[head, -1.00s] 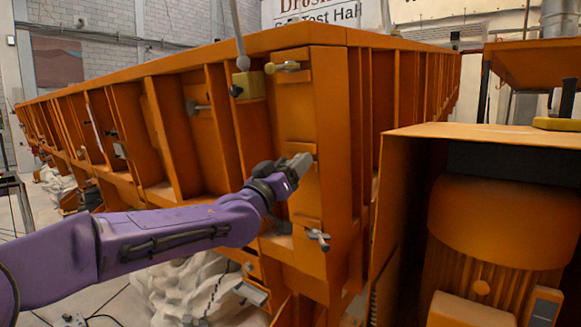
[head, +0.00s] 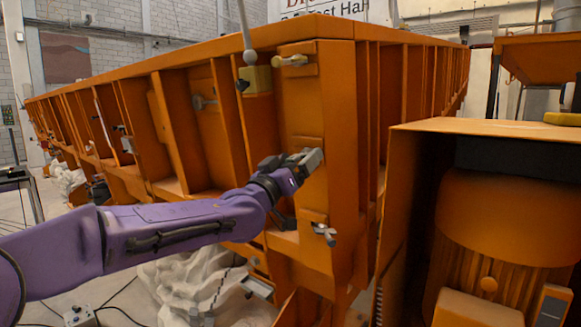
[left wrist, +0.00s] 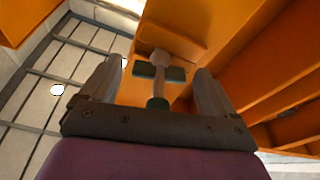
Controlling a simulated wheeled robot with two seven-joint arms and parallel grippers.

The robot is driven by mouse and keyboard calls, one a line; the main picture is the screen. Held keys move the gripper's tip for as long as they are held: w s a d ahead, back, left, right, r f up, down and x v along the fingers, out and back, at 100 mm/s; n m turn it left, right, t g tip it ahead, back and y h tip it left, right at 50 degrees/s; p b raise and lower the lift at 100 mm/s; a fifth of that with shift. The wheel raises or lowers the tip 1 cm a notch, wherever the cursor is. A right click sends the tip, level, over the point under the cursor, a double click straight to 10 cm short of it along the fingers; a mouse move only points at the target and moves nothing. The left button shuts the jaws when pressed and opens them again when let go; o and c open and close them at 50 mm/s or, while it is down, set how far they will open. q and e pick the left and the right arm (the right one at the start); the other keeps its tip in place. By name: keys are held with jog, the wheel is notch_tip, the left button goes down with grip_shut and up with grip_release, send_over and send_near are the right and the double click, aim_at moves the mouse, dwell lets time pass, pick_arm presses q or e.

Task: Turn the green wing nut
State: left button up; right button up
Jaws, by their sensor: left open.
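In the left wrist view, a wing nut with dark green wings (left wrist: 146,71) sits on a pale round-ended shaft, by the orange frame. My left gripper (left wrist: 156,88) is open, with one finger on each side of the wing nut and gaps to both wings. In the head view, my left gripper (head: 311,158) is at the orange end panel. I cannot make out the green nut there; the gripper may hide it. A grey wing fastener (head: 324,234) is below the gripper, and a pale yellowish fastener (head: 290,61) is near the panel's top.
The long orange sandbed wall (head: 210,120) has deep vertical ribs beside my arm. A yellow block (head: 257,79) with a rod is up left of the gripper. An orange motor housing (head: 500,220) stands close on the right. White sacks (head: 190,285) lie below.

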pick_arm(q)
jog(key=b+v, duration=0.2)
jog(key=v, duration=0.8)
jog(key=shift+a, duration=0.1)
jog(key=s+a+f+n+g+y+p, duration=0.1)
jog(key=s+a+f+n+g+y, duration=0.2)
jog(key=f, duration=1)
jog(key=s+a+f+n+g+y+p, duration=0.15)
jog(key=a+f+n+y, duration=0.35)
jog(key=f, duration=0.8)
jog(key=s+a+f+n+g+y+p, duration=0.1)
jog(key=s+a+f+n+y+p, duration=0.3)
jog(key=f, duration=0.8)
jog(key=s+a+f+g+y+p, duration=0.1)
jog(key=s+a+f+g, duration=0.2)
jog(key=s, duration=0.7)
jog(key=s+a+f+m+g+y+p, duration=0.1)
jog(key=s+a+f+g, duration=0.2)
jog(key=s+a+f, duration=0.2)
jog(key=s+a+f+g+y+p, duration=0.1)
jog(key=s+a+f+g, duration=0.2)
jog(key=s+f, duration=0.6)
jog(key=s+a, duration=0.1)
jog(key=s, duration=0.7)
jog(key=shift+a+g, duration=0.3)
jog(key=shift+g, duration=0.05)
